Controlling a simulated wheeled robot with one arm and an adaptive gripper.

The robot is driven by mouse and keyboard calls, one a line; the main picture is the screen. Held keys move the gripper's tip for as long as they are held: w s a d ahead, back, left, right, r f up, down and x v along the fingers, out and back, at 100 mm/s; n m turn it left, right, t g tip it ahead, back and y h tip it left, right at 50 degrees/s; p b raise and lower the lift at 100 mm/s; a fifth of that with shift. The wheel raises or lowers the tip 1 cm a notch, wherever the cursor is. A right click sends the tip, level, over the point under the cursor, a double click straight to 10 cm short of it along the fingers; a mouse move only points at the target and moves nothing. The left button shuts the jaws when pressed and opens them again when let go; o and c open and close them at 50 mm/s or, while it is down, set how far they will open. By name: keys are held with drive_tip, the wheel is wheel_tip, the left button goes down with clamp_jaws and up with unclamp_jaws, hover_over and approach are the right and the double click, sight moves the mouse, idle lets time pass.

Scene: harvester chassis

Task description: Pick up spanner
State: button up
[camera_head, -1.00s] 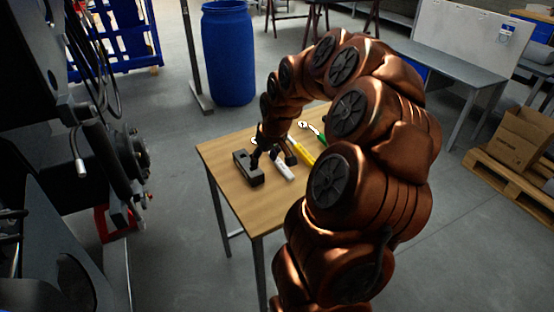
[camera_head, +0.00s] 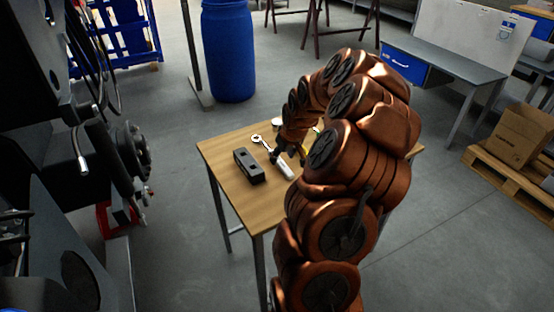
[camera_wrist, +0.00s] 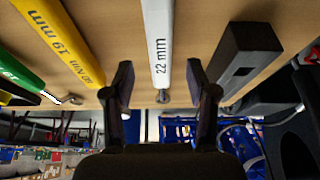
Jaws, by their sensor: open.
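A spanner with a white handle (camera_head: 284,168) and a metal ring head (camera_head: 258,139) lies on the wooden table. In the wrist view its white handle (camera_wrist: 159,40) is marked 22 mm. My gripper (camera_wrist: 160,82) is open, one finger on each side of the white spanner's line, and empty. In the head view my gripper (camera_head: 288,156) is low over this spanner and covers part of it. A yellow tool (camera_wrist: 66,38) marked 19 mm and a green-handled tool (camera_wrist: 16,72) lie to the left in the wrist view.
A dark block (camera_head: 248,166) with openings lies beside the white spanner on the table (camera_head: 232,192). It is close to the right finger in the wrist view (camera_wrist: 245,55). A blue barrel (camera_head: 228,55) stands behind the table. Dark machinery stands at the left.

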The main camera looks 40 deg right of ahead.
sight(281, 162)
drive_tip(key=shift+p+x, duration=0.5)
drive_tip(key=shift+x, duration=1.3)
drive_tip(key=shift+a, duration=0.1)
drive_tip(key=shift+f+b, duration=0.3)
drive_tip(key=shift+b, duration=0.15)
drive_tip(key=shift+a, duration=0.1)
clamp_jaws()
drive_tip(key=shift+s+f, duration=0.1)
